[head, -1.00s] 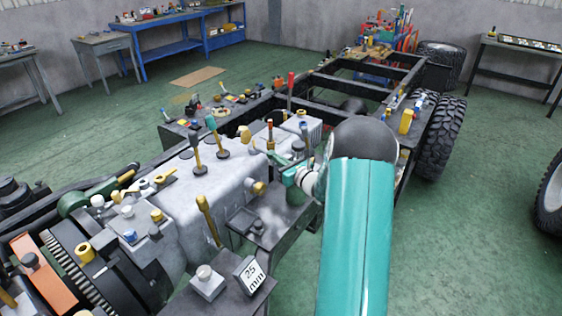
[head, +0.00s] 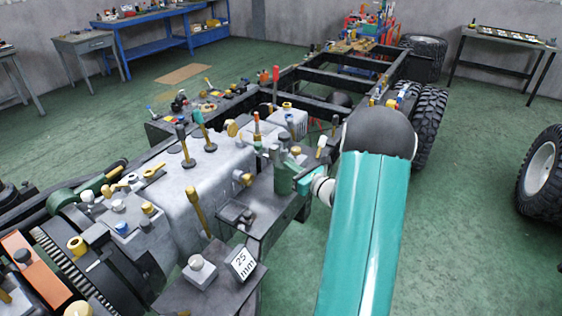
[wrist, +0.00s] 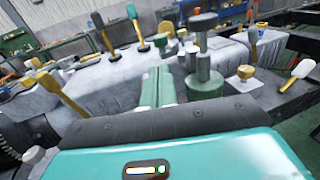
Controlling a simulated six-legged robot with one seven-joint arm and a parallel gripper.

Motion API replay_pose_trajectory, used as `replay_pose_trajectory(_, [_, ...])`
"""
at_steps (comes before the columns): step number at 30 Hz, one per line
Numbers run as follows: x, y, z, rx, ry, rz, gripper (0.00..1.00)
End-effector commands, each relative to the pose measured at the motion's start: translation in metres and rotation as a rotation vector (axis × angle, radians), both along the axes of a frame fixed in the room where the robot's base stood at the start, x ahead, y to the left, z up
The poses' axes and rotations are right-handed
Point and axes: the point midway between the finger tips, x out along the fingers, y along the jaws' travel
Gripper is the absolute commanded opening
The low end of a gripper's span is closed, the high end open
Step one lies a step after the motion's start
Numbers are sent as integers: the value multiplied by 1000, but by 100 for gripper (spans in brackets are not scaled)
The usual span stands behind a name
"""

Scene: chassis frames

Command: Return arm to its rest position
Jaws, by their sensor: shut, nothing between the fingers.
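My gripper (wrist: 158,85) shows in the wrist view as two pale green fingers side by side, closed and empty. It is over the grey engine and gearbox casing (wrist: 110,75), just left of a green cylinder with a grey post (wrist: 204,80). I cannot tell whether it touches the cylinder. In the head view my teal arm reaches up from the bottom right of centre to a dark round joint. The gripper end there points left, beside the green cylinder (head: 284,170), which stands on a dark side plate (head: 262,210). The fingertips are hard to make out in that view.
Upright levers (head: 194,205) rise from the casing. A "25 mm" block (head: 242,263) sits on the front plate. The black chassis frame (head: 350,62) runs back beside a large tyre (head: 430,125). Open green floor (head: 470,230) lies on the right.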

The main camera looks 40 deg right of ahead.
Motion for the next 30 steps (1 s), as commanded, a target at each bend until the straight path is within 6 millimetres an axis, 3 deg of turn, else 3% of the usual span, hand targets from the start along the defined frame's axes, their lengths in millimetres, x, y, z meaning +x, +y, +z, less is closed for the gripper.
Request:
replay_pose_trajectory(6, [-18,-2,0,0,0,-1,0])
replay_pose_trajectory(23, [-20,0,0,-1,0,1,0])
replay_pose_trajectory(26, [-17,11,7,-26,5,34,0])
replay_pose_trajectory(29, [-9,46,24,-99,20,137,0])
replay_pose_trajectory(30, [-6,67,33,-144,30,200,0])
